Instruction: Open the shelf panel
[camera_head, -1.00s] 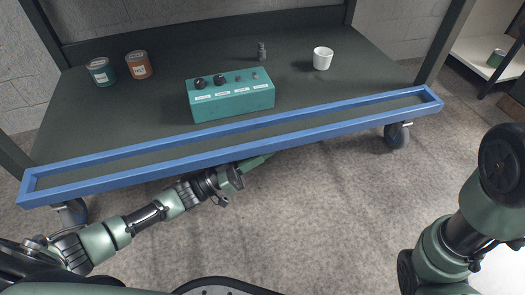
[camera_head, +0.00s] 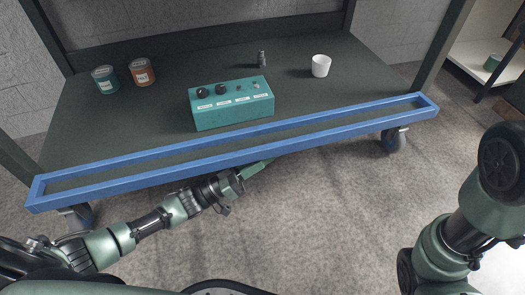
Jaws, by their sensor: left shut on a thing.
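The shelf panel is a long, narrow blue frame (camera_head: 330,134) across the front edge of the dark shelf, lower at the left end than at the right in the head view. My left gripper (camera_head: 254,169) is at the frame's lower front edge, near its middle. It is shut on the panel; the frame's edge partly hides the fingertips, so the exact grip is unclear. My right arm shows at the right side, but its gripper is out of view.
On the shelf (camera_head: 130,125) stand a teal control box (camera_head: 235,113), a green can (camera_head: 105,80), a brown can (camera_head: 142,73), a small dark bottle (camera_head: 261,59) and a white cup (camera_head: 320,66). The shelf has caster wheels (camera_head: 394,140). The floor in front is clear.

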